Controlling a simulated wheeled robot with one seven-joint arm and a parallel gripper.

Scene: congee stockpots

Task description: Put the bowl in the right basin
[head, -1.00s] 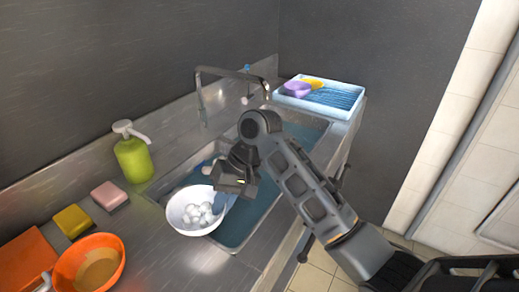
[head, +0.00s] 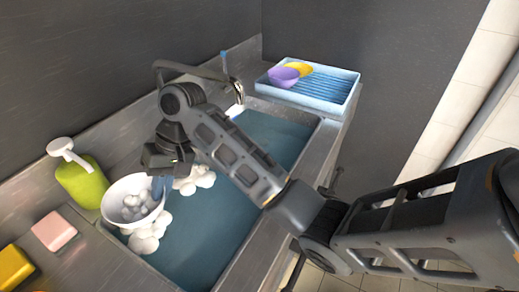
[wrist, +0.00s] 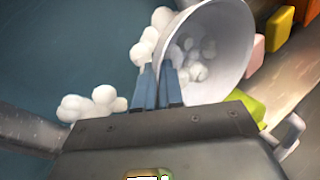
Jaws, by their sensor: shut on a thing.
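The white bowl (head: 120,190), with pale foam lumps inside, is at the left end of the sink (head: 215,245) in the head view. My gripper (head: 160,186) is shut on the bowl's rim. In the wrist view the blue fingertips (wrist: 158,88) pinch the wall of the bowl (wrist: 232,45), which looks tilted there. Blue water (head: 270,135) fills the sink at the right, partly hidden behind my arm. I cannot make out a divider between basins. Whether the bowl touches the water is unclear.
White foam (head: 147,238) floats beside the bowl. A green soap bottle (head: 82,182), a pink sponge (head: 54,230) and a yellow sponge (head: 14,268) are on the left counter. The faucet (head: 200,70) is behind my arm. A blue-white rack (head: 335,90) with purple and yellow items stands at the far right.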

